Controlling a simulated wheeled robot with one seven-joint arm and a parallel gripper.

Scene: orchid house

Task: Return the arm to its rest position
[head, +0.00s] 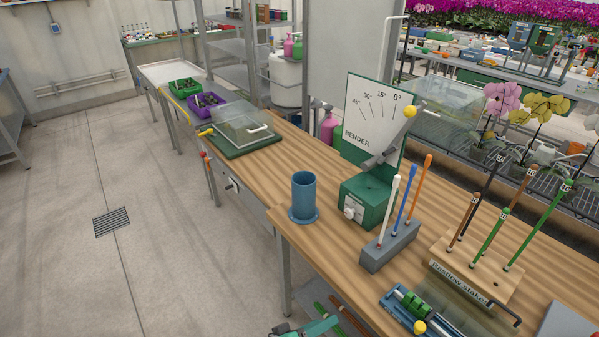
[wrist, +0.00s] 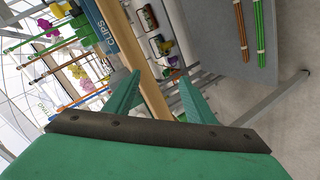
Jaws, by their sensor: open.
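My gripper (wrist: 163,92) is in the wrist view, its two teal fingers apart with nothing between them. A teal part of my arm or gripper also shows at the bottom edge of the head view, beside the front of the wooden bench (head: 325,255). Most of the arm is outside the picture. In the wrist view the bench edge (wrist: 146,88) runs beyond the fingers, and they look clear of it. The grey lower shelf (wrist: 228,30) with green and brown stakes lies past the bench edge.
On the bench stand a blue cup (head: 303,195), a green bender (head: 367,200), a grey holder (head: 390,246) with coloured sticks, a wooden stake block (head: 475,268) and a blue tray (head: 398,302) with green rollers. The floor (head: 130,270) left of the bench is clear.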

